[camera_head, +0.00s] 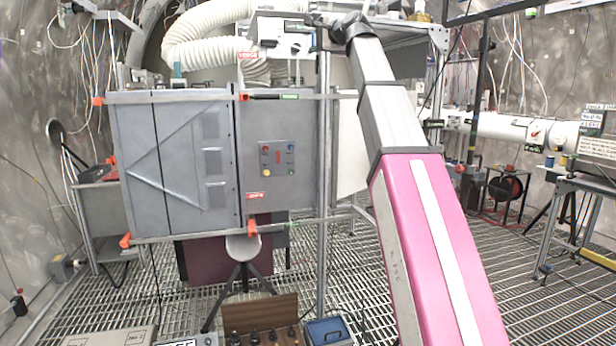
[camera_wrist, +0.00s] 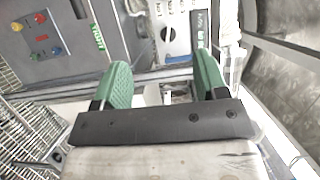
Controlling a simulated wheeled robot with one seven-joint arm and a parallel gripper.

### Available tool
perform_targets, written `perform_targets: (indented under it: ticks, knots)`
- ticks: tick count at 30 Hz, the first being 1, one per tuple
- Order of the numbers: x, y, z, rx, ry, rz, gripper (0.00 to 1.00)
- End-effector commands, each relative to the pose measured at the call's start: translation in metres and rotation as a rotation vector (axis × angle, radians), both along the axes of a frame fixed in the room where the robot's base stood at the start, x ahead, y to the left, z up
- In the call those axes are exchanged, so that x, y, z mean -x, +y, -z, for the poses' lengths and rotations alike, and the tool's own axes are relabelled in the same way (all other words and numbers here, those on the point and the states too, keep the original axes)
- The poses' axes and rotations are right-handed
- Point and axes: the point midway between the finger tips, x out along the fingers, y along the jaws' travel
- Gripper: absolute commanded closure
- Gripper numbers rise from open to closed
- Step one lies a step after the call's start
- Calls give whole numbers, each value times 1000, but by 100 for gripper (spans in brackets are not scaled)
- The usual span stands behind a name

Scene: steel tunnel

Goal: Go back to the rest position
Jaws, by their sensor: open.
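My gripper (camera_wrist: 162,82) is open, with two green-padded fingers apart and nothing between them in the wrist view. In the head view my pink and grey arm reaches up and away to the top of the grey cabinet (camera_head: 185,165). The gripper itself is hard to make out there. A white control box (camera_head: 283,45) is near the arm's far end; a pale panel with a dial (camera_wrist: 174,32) shows beyond the fingers in the wrist view. A button panel (camera_head: 278,172) is on the cabinet front and also shows at the upper left of the wrist view (camera_wrist: 42,35).
A metal rail frame (camera_head: 323,190) stands by the cabinet front, close to my arm. A white corrugated hose (camera_head: 205,50) curves above. A black stool (camera_head: 243,270), a brown box (camera_head: 260,318) and a blue box (camera_head: 328,331) stand below. Grated floor (camera_head: 480,275) is open at right.

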Motion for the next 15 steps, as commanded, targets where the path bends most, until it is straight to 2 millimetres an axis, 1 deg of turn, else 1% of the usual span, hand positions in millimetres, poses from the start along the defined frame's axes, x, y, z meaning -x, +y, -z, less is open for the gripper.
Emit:
perform_targets:
  ticks: [1, 8, 11, 14, 15]
  knots:
    - [-2, -1, 8, 10, 5, 3, 33]
    - [-11, -3, 39, 55, 21, 12, 33]
    - [-16, -5, 57, 82, 31, 17, 33]
    - [-22, -7, 80, 116, 43, 23, 33]
    - [-25, -7, 91, 132, 50, 25, 33]
